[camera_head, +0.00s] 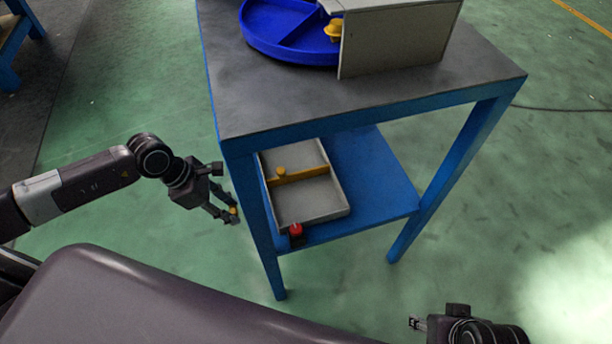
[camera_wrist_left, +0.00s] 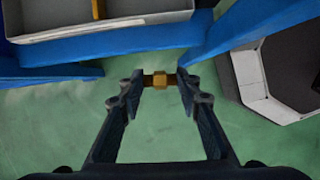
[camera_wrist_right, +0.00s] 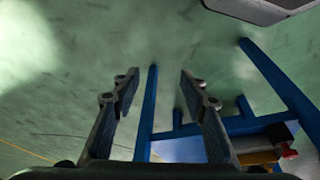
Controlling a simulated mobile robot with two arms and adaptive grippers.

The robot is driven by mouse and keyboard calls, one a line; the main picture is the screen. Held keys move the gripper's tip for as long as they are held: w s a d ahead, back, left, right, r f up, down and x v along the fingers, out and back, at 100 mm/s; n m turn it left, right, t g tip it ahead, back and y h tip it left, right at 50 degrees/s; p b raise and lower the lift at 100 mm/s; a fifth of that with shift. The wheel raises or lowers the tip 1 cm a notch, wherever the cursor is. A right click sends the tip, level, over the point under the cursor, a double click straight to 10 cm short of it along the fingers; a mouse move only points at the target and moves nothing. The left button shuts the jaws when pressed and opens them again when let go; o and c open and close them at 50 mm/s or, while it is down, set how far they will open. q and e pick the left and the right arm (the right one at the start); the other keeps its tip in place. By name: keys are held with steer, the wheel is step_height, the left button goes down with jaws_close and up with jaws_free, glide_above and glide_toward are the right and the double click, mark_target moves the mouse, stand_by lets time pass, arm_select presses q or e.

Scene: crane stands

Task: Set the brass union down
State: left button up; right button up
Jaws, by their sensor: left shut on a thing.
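My left gripper (camera_head: 229,213) is shut on the brass union (camera_wrist_left: 158,81), a small golden fitting held crosswise between the fingertips. In the head view the union (camera_head: 234,211) is a small yellow spot at the fingertips, just left of the blue table's near left leg. In the left wrist view there is green floor below and around it, and it appears to touch nothing but the fingers. My right gripper (camera_wrist_right: 157,75) is open and empty; in the head view it shows at the bottom right (camera_head: 416,323), away from the table.
A grey divided tray (camera_head: 331,207) with a yellow-brown divider stands on the blue lower shelf (camera_head: 385,180). A red-topped object (camera_head: 296,232) is by its near edge. On the tabletop (camera_head: 240,105) are a round blue tray (camera_head: 264,45) and an upright grey panel (camera_head: 395,40). Table legs flank the shelf.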

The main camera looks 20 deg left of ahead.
arm_select(q)
steer(key=shift+w+a+f+n, duration=0.3)
steer(key=shift+f, duration=0.35)
steer(key=shift+w+d+f+b, duration=0.1)
steer(key=shift+w+b, duration=0.15)
steer(key=shift+b, duration=0.05)
steer(key=w+d, duration=0.2)
steer(key=d, duration=0.1)
steer(key=w+d, duration=0.2)
steer(key=d, duration=0.1)
steer(key=w+d, duration=0.2)
steer(key=d, duration=0.1)
steer(key=shift+w+d+b, duration=0.15)
steer(key=shift+d+b, duration=0.2)
glide_above(303, 203)
steer(key=s+a, duration=0.1)
steer(key=a, duration=0.1)
steer(key=shift+s, duration=0.1)
steer(key=shift+w+d, duration=0.2)
steer(key=shift+d, duration=0.1)
step_height(303, 203, down, 3)
steer(key=shift+b, duration=0.7)
steer(key=shift+f, duration=0.15)
arm_select(e)
steer(key=w+a+r+t+y, duration=0.1)
steer(key=w+a+r+t, duration=0.1)
steer(key=w, duration=0.6)
steer(key=shift+w+r+t, duration=0.3)
steer(key=shift+r+t, duration=0.15)
steer(key=shift+t, duration=0.65)
